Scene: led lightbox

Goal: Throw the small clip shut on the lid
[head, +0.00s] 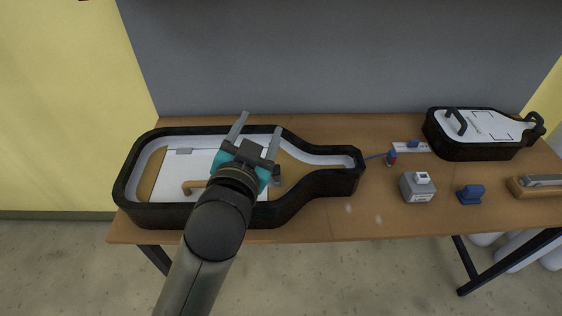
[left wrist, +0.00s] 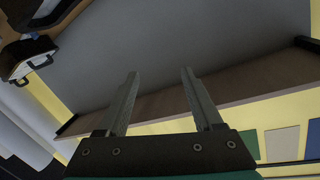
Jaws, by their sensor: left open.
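A black bottle-shaped box (head: 315,184) lies on the left half of the table. A white panel (head: 170,170) with a brown handle (head: 194,186) and a small grey plate (head: 184,151) is inside it. A small dark part (head: 277,175) shows beside my gripper; I cannot tell if it is the clip. A smaller black case (head: 470,151) at the right has a white lid (head: 490,126) with a black handle (head: 457,122). My left gripper (head: 260,122) is open and empty above the left box, hiding part of it. The left wrist view shows its spread fingers (left wrist: 158,76). My right gripper is out of view.
A grey block (head: 418,190), a blue piece (head: 471,194), a white strip with a blue plug (head: 411,146) and a wooden block (head: 535,186) are on the table's right half. A grey wall (head: 340,60) stands behind. Bare wood lies between the box and the grey block.

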